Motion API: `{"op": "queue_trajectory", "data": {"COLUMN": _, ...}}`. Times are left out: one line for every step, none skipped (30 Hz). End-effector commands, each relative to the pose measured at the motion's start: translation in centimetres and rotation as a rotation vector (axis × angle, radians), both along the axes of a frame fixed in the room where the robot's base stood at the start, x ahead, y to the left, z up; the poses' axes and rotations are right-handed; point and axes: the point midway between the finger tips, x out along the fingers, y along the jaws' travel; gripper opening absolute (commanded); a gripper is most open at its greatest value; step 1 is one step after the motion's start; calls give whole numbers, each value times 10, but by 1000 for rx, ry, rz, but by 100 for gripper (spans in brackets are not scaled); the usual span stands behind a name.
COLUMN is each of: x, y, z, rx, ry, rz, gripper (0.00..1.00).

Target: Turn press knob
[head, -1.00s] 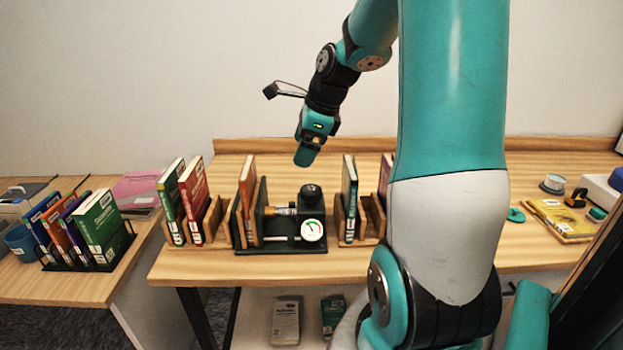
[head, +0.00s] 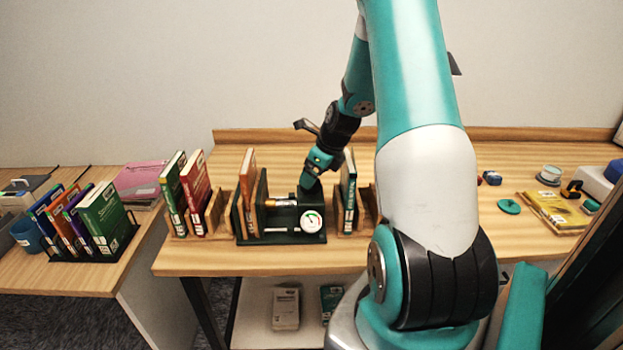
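The press (head: 282,238) is a dark green frame on the middle table, with a round white gauge (head: 310,221) at its front right. An orange book (head: 249,190) stands upright in its left side. The black press knob, on top at the right of the press, is now mostly hidden behind my gripper (head: 309,184). My gripper points down at the knob's place, touching it or just above it; I cannot tell which. Its fingers blend together in this view, so their opening does not show.
Green and red books (head: 196,183) stand in a wooden holder left of the press. A dark green book (head: 348,192) stands in another holder close to its right. More books (head: 100,215) fill a black rack on the left table. The table behind the press is clear.

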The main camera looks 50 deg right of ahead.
Motion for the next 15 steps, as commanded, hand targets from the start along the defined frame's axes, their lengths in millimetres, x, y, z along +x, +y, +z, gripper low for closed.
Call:
{"op": "queue_trajectory", "data": {"x": 3, "y": 1, "z": -8, "rx": 2, "ry": 2, "rz": 1, "gripper": 85}}
{"op": "queue_trajectory", "data": {"x": 5, "y": 1, "z": -12, "rx": 2, "ry": 2, "rz": 1, "gripper": 85}}
{"op": "queue_trajectory", "data": {"x": 7, "y": 1, "z": -17, "rx": 2, "ry": 2, "rz": 1, "gripper": 85}}
{"op": "queue_trajectory", "data": {"x": 8, "y": 2, "z": -20, "rx": 2, "ry": 1, "rz": 1, "gripper": 85}}
{"op": "queue_trajectory", "data": {"x": 9, "y": 2, "z": -23, "rx": 2, "ry": 1, "rz": 1, "gripper": 85}}
{"op": "queue_trajectory", "data": {"x": 11, "y": 2, "z": -26, "rx": 0, "ry": 1, "rz": 1, "gripper": 85}}
{"op": "queue_trajectory", "data": {"x": 11, "y": 2, "z": -27, "rx": 1, "ry": 0, "rz": 1, "gripper": 85}}
{"op": "queue_trajectory", "data": {"x": 12, "y": 2, "z": -29, "rx": 1, "ry": 0, "rz": 1, "gripper": 85}}
{"op": "queue_trajectory", "data": {"x": 13, "y": 2, "z": -31, "rx": 0, "ry": 0, "rz": 1, "gripper": 85}}
{"op": "queue_trajectory", "data": {"x": 13, "y": 2, "z": -31, "rx": 0, "ry": -1, "rz": 1, "gripper": 85}}
{"op": "queue_trajectory", "data": {"x": 13, "y": 2, "z": -32, "rx": -1, "ry": -1, "rz": 1, "gripper": 85}}
{"op": "queue_trajectory", "data": {"x": 13, "y": 2, "z": -32, "rx": -1, "ry": -1, "rz": 1, "gripper": 85}}
{"op": "queue_trajectory", "data": {"x": 13, "y": 2, "z": -32, "rx": -1, "ry": -1, "rz": 1, "gripper": 85}}
{"op": "queue_trajectory", "data": {"x": 13, "y": 2, "z": -32, "rx": -1, "ry": -1, "rz": 1, "gripper": 85}}
{"op": "queue_trajectory", "data": {"x": 13, "y": 2, "z": -32, "rx": -1, "ry": -1, "rz": 1, "gripper": 85}}
